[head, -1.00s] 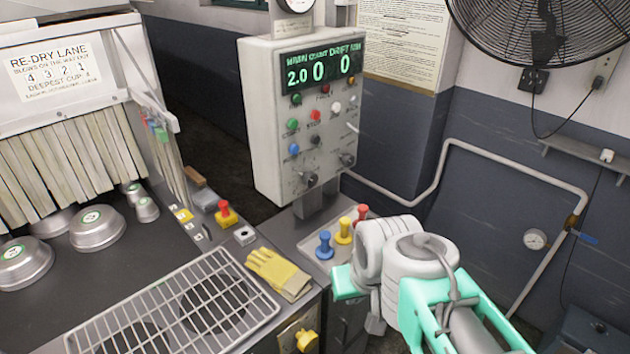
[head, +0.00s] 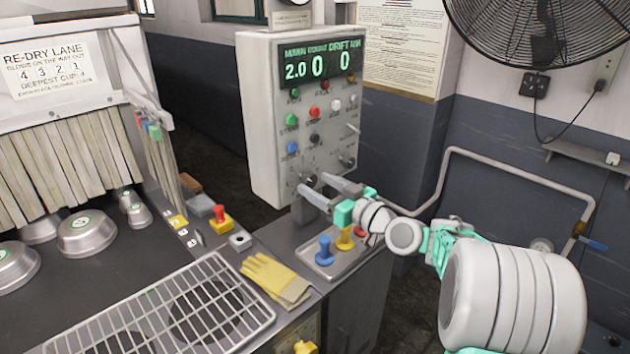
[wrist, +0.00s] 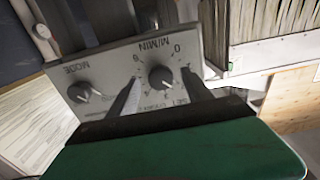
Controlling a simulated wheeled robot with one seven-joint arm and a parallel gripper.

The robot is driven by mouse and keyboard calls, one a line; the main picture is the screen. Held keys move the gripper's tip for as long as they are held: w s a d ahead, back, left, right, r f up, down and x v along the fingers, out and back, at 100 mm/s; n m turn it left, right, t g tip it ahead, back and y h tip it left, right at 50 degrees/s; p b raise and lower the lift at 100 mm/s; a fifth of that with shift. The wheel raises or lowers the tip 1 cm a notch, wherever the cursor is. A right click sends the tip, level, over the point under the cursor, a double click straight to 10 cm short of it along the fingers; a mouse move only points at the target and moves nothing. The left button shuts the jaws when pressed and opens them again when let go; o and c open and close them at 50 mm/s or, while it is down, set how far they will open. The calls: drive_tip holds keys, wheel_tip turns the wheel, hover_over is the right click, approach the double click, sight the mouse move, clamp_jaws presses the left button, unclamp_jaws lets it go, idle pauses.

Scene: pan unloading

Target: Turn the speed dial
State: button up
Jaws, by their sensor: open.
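The speed dial (wrist: 161,78) is a dark round knob with a light pointer line, on a grey panel face marked M/MIN. In the head view it sits low on the left of the control box (head: 262,130), partly hidden by my fingers. My gripper (head: 313,184) is open, with one finger on each side of the dial; it also shows in the wrist view (wrist: 160,84). I cannot tell whether the fingers touch the knob. The display (head: 318,66) reads 2.0, 0 and 0.
A second dial, marked MODE (wrist: 82,92), sits beside the speed dial. Coloured buttons are above. Blue (head: 325,250), yellow (head: 345,238) and red knobs stand on a tray below my gripper. Yellow gloves (head: 275,278) and a wire rack (head: 165,310) lie on the counter.

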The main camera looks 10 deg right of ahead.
drive_tip(key=shift+x, duration=0.85)
drive_tip(key=shift+c, duration=0.2)
clamp_jaws()
